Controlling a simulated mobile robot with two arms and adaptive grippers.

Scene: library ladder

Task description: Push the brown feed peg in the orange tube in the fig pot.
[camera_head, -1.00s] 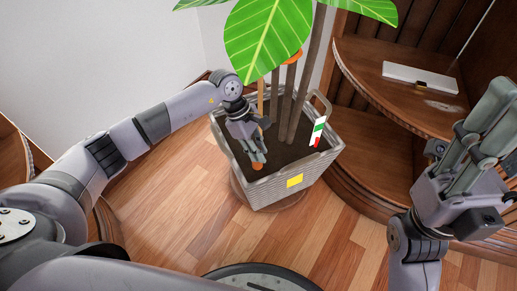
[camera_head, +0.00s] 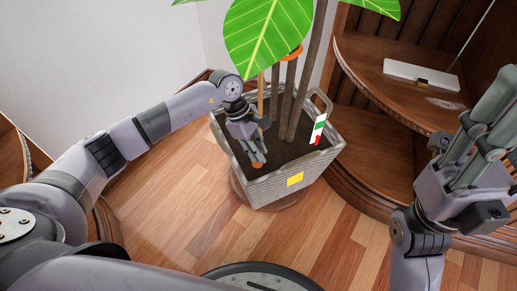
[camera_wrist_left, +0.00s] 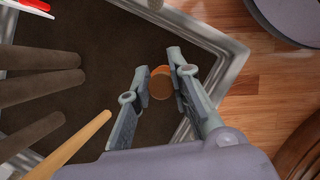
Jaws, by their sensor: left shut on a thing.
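The fig pot (camera_head: 275,188) is a grey woven square planter with dark soil, standing on the wood floor. My left gripper (camera_head: 257,160) reaches down inside its near left corner. In the left wrist view its two fingers (camera_wrist_left: 164,72) sit on either side of a small round brownish piece, which looks like the brown feed peg (camera_wrist_left: 161,88). A brighter orange edge, the orange tube (camera_wrist_left: 160,71), shows just beyond it. The tube also shows under the fingertips in the head view (camera_head: 257,165). How deep the peg sits is hidden. My right gripper (camera_head: 500,105) points up at the right, away from the pot.
Several fig stems (camera_head: 290,95) and a thin tan stake (camera_wrist_left: 72,146) rise beside the left gripper. A large leaf (camera_head: 265,38) hangs above. A green, white and red marker (camera_head: 318,130) stands at the pot's right. Curved wooden shelves (camera_head: 385,95) are close on the right.

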